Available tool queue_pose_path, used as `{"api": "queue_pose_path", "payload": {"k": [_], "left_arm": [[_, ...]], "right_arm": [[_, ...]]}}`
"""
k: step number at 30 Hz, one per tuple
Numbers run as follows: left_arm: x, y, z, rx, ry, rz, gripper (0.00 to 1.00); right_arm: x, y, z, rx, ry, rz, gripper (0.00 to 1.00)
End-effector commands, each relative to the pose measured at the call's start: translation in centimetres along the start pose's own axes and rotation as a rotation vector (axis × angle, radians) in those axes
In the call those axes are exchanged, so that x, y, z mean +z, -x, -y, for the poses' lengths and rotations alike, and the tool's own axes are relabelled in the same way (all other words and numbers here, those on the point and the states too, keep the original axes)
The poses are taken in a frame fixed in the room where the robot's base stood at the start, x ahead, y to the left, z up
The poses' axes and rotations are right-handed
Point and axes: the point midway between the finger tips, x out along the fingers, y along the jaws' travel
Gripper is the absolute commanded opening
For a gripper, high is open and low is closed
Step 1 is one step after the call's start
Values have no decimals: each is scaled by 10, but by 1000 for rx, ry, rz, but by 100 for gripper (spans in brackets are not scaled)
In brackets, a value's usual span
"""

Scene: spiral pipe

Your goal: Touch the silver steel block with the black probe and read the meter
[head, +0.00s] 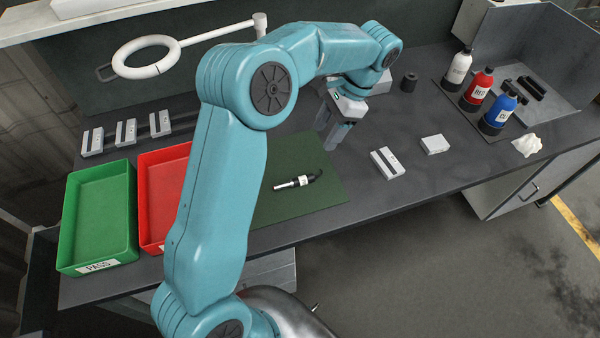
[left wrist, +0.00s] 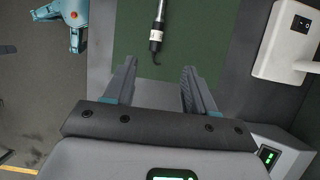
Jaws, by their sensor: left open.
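The probe (head: 298,182) lies on the green mat (head: 268,208), with a silver shaft, a white label and a black end with a short lead. The probe also shows at the top of the left wrist view (left wrist: 157,25). My left gripper (head: 330,132) is open and empty above the mat's far right corner. In the left wrist view its fingers (left wrist: 157,80) are apart, short of the probe's black end. A silver-grey block (head: 387,162) and a paler block (head: 433,144) lie right of the mat. A box with a green display (left wrist: 272,156) stands beside the gripper. My right gripper is not identifiable.
A green tray (head: 97,267) marked PASS and a red tray (head: 150,158) stand left of the mat. Several grey blocks (head: 126,132) line the back left. A ring magnifier (head: 146,57) overhangs the back.

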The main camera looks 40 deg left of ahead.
Motion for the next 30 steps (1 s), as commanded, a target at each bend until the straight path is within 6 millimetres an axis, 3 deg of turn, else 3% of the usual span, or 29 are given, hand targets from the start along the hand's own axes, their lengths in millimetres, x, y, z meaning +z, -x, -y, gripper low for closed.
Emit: {"api": "queue_pose_path", "payload": {"k": [12,20,30], "left_arm": [[4,-87,-7,3,-1,2,55],[2,-111,-6,1,0,0,55],[0,-157,-2,2,-1,1,55]], "right_arm": [[0,4,1,0,-1,0,0],[0,7,2,0,-1,0,0],[0,18,6,0,-1,0,0]]}}
